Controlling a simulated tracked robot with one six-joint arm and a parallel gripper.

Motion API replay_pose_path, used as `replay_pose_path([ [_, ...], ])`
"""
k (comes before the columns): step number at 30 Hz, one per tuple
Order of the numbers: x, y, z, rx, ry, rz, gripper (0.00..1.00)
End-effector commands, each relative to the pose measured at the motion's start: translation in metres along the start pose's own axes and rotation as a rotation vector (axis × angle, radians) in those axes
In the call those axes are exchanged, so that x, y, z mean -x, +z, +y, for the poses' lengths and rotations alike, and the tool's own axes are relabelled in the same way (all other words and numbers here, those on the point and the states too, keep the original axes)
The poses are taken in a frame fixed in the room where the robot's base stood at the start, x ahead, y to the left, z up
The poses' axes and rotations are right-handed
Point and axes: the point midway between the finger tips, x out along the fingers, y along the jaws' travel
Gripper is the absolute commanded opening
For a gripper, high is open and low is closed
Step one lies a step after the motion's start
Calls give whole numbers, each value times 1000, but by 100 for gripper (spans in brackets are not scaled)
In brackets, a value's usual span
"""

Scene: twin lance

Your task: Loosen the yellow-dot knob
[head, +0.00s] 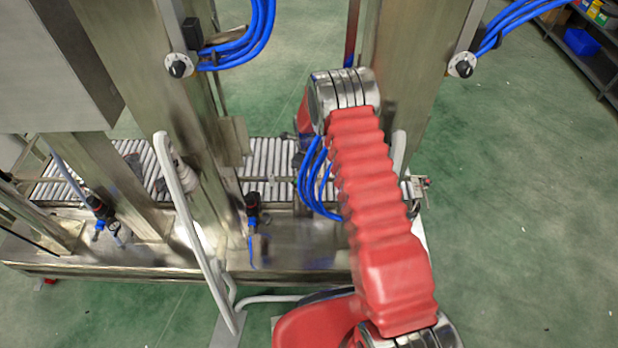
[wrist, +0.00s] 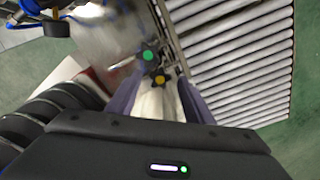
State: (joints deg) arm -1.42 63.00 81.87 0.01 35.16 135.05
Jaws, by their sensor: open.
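The yellow-dot knob (wrist: 160,79) is a dark star-shaped knob with a yellow centre in the wrist view, just beyond my gripper (wrist: 157,92). The fingers are spread, one at the left and one at the right of the picture's middle, and nothing is seen held between them. A similar knob with a green dot (wrist: 148,56) sits just above and left of the yellow one. Both lie beside the roller conveyor. In the head view my red arm covers the area, and I cannot make out the yellow-dot knob or my gripper there.
The roller conveyor (head: 262,165) runs behind steel columns (head: 405,60). Blue hoses (head: 245,40) hang by black dials. A white bent rail (head: 190,225) stands left of my arm. Green floor (head: 520,200) is open at the right, with a shelf (head: 590,60) at the far right.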

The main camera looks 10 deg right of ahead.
Motion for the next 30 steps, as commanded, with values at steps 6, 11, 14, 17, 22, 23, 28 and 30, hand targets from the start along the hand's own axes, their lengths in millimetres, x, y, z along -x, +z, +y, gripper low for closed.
replay_pose_path([
  [6, -13, 0, 0, 0, 0, 0, 47],
  [11, -14, 0, 0, 0, -1, -1, 47],
  [14, -14, 0, 0, -1, 0, 0, 47],
  [17, -14, 0, 0, -1, 0, 0, 41],
  [22, -13, 0, 0, -1, 0, 0, 29],
  [23, -13, 0, 0, -1, 0, 0, 26],
  [28, -13, 0, 0, -1, 0, 0, 15],
  [30, -13, 0, 0, -1, 0, 0, 10],
])
